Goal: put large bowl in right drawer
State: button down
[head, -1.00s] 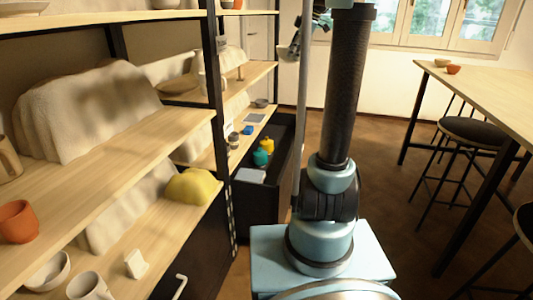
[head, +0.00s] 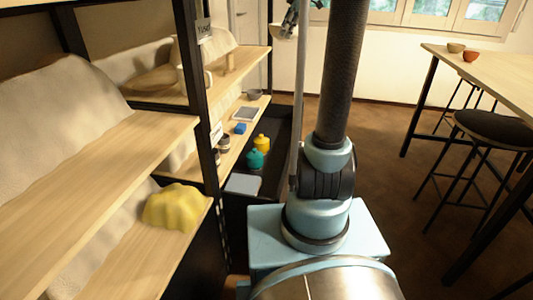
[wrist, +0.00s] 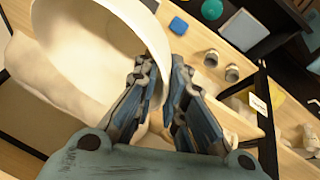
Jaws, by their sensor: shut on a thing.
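My gripper (wrist: 162,95) is shut on the rim of a large cream bowl (wrist: 95,40), which is tilted and fills the upper left of the wrist view. In the head view my gripper (head: 292,18) is small at the top edge, with only a bit of the pale bowl showing. A dark drawer (head: 279,165) stands open below the far shelves, left of my arm. My arm hides part of the drawer's right side.
Wooden shelves (head: 130,165) with a dark post (head: 198,100) line the left, with a yellow lump (head: 175,207) on a lower board. A table (head: 500,75) and stool (head: 490,130) stand right. Floor between is clear.

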jog(key=shift+w+a+f, duration=0.1)
jog(key=w+f, duration=0.8)
jog(key=f, duration=0.1)
jog(key=m+t+h, duration=0.1)
jog(key=m, duration=0.2)
send_over(271, 135)
jog(key=s+d, duration=0.2)
jog(key=s, duration=0.1)
notch_tip(271, 135, down, 50)
jog(key=shift+d+r, duration=0.1)
jog(key=shift+r, duration=0.15)
jog(key=w+a, duration=0.2)
jog(key=w, duration=0.1)
jog(key=shift+w+a+f, duration=0.1)
jog(key=shift+w+f, duration=0.05)
jog(key=shift+f, duration=0.45)
